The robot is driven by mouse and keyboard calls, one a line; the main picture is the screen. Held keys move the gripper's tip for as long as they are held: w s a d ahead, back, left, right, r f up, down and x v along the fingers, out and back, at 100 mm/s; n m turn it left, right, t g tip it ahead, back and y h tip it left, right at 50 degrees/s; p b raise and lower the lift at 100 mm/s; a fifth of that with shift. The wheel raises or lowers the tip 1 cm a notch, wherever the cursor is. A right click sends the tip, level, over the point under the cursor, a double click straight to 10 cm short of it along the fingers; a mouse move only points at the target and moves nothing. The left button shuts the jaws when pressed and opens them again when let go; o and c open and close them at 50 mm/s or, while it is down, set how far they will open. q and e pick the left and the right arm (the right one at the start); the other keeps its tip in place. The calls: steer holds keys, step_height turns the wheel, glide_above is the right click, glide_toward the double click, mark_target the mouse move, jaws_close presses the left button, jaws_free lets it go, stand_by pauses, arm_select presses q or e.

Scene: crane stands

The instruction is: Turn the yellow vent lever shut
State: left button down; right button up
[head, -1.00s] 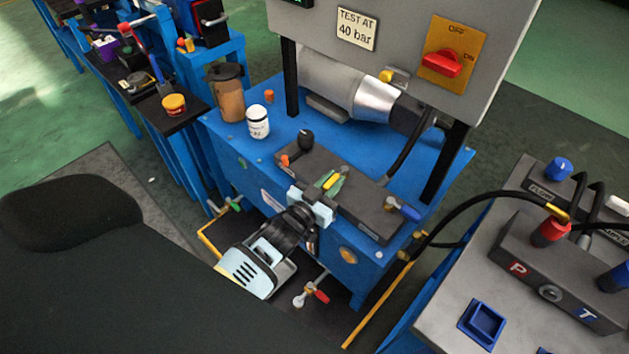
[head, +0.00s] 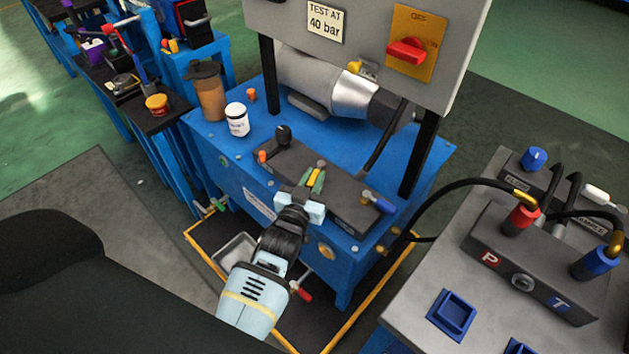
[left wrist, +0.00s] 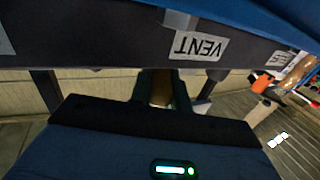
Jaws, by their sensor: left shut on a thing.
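The yellow vent lever (head: 315,179) is on the dark valve block (head: 346,209) at the front of the blue bench. Only a short strip of it shows between the green fingers of my left gripper (head: 313,182). The gripper is shut on it, coming from the front. In the left wrist view, a tan-yellow piece (left wrist: 160,88) sits between the two dark fingers, under the block's edge. An upside-down VENT label (left wrist: 199,46) is on the block beside it. The lever's pivot is hidden. My right gripper is not in view.
On the block are a black knob (head: 283,135) and a blue-handled lever (head: 379,203). A white jar (head: 237,120) and brown bottle (head: 208,92) stand on the bench behind. A panel with a red switch (head: 407,50) overhangs it. Black hoses (head: 440,207) run right.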

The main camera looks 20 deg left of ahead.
arm_select(q)
steer(key=shift+d, duration=0.1)
stand_by(0.3)
steer(key=c, duration=1.3)
jaws_free()
steer(key=shift+s, duration=0.15)
